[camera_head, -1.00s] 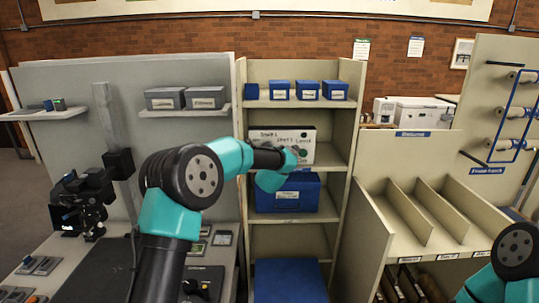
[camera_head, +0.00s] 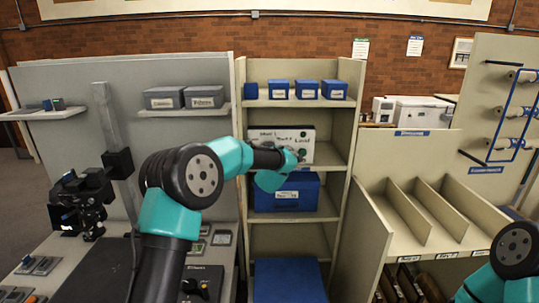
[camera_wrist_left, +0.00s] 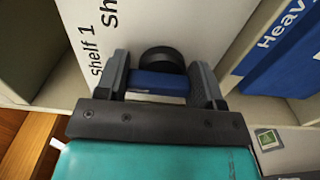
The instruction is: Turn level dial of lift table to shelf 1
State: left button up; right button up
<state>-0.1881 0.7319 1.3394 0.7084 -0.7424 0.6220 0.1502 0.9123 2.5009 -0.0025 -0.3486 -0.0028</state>
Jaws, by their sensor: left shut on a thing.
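The white control panel (camera_head: 266,134) stands on a middle shelf of the tall beige rack, and its printed labels are blurred in the head view. In the left wrist view the panel (camera_wrist_left: 190,25) shows "Shelf 1" lettering beside the black round dial (camera_wrist_left: 162,59). My left gripper (camera_wrist_left: 162,82) is shut on the dial, with a blue bar (camera_wrist_left: 158,83) between its fingers in front of the black round part. The wrist hides much of the dial in the head view, and I cannot read its setting. My right gripper is out of view.
A large blue box (camera_head: 300,196) sits on the shelf below the panel. Small blue boxes (camera_head: 306,89) line the shelf above. A blue platform (camera_head: 288,281) is low in the rack. A beige divided sorter (camera_head: 420,212) stands to the right.

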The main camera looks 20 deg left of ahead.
pick_arm(q)
jog(key=o, duration=0.9)
jog(key=shift+s+d, duration=0.1)
jog(key=shift+s, duration=0.05)
jog(key=v, duration=1.7)
jog(key=shift+s+r, duration=0.1)
